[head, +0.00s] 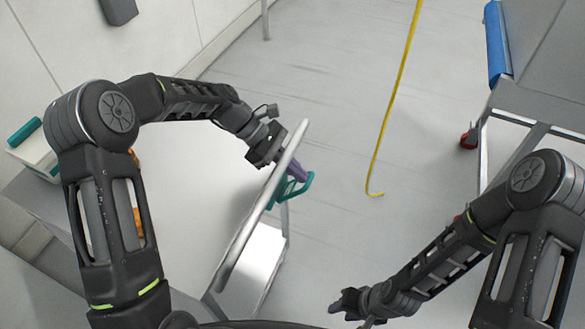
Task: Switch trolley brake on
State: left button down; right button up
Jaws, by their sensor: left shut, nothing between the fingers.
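The trolley stands at the left, with a long pale handle bar (262,205) running along its side. A teal lever-like part (303,188), possibly the brake, sticks out just beyond the bar near its far end. My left gripper (299,173) reaches across the bar; its purple-grey fingers are shut with nothing between them, at or very close to the teal part. Whether they touch it I cannot tell. My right gripper (346,304) is low over the floor at bottom centre, away from the trolley; its finger gap is not clear.
A white box with a teal lid (30,143) sits at the far left, and orange items show partly behind my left arm. A yellow line (388,110) crosses open floor.

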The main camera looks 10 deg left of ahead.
aim_at(311, 180)
pick_arm(q)
jog(key=shift+d+r+x, duration=0.15)
jog(key=shift+r+x, duration=0.05)
jog(key=shift+x, duration=0.8)
jog(key=shift+d+r+x, duration=0.15)
jog(key=shift+x, duration=0.9)
jog(key=shift+b, duration=0.3)
jog(key=shift+b+v, duration=0.6)
jog(key=shift+v, duration=3.25)
jog(key=shift+s, duration=0.1)
